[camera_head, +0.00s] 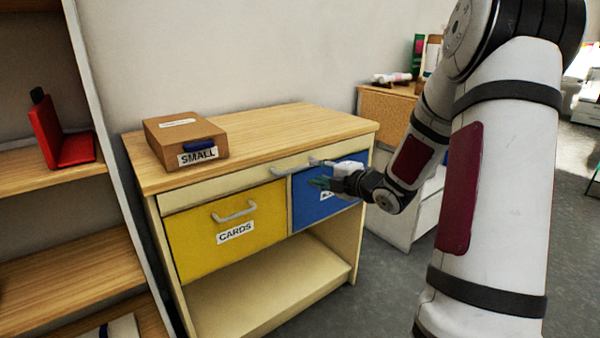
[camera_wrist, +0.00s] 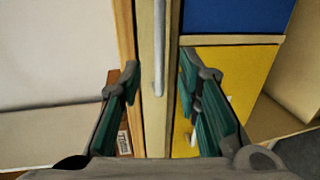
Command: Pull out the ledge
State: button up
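The ledge (camera_head: 220,188) is a thin cream front panel just under the wooden tabletop, and it looks pushed in. A light grey bar handle (camera_head: 283,169) is on its front, its right part close to my gripper. In the wrist view the ledge (camera_wrist: 150,125) is a pale upright strip with the handle (camera_wrist: 158,60) along it. My gripper (camera_head: 320,182) is in front of the cabinet's right half. In the wrist view my gripper (camera_wrist: 160,80) is open, its green-padded fingers on either side of the handle in the picture. Contact cannot be told.
Below the ledge are a yellow drawer (camera_head: 190,240) labelled CARDS and a blue drawer (camera_head: 312,212), partly hidden by my gripper. A brown box (camera_head: 165,150) labelled SMALL sits on the tabletop (camera_head: 280,125). Shelves stand at the left. Another cabinet (camera_head: 385,115) is behind my arm.

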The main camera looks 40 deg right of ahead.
aim_at(302, 168)
jog(key=b+x, duration=0.1)
jog(key=x, duration=0.7)
jog(key=shift+w+b, duration=0.25)
jog(key=shift+b, duration=0.05)
grip_shut()
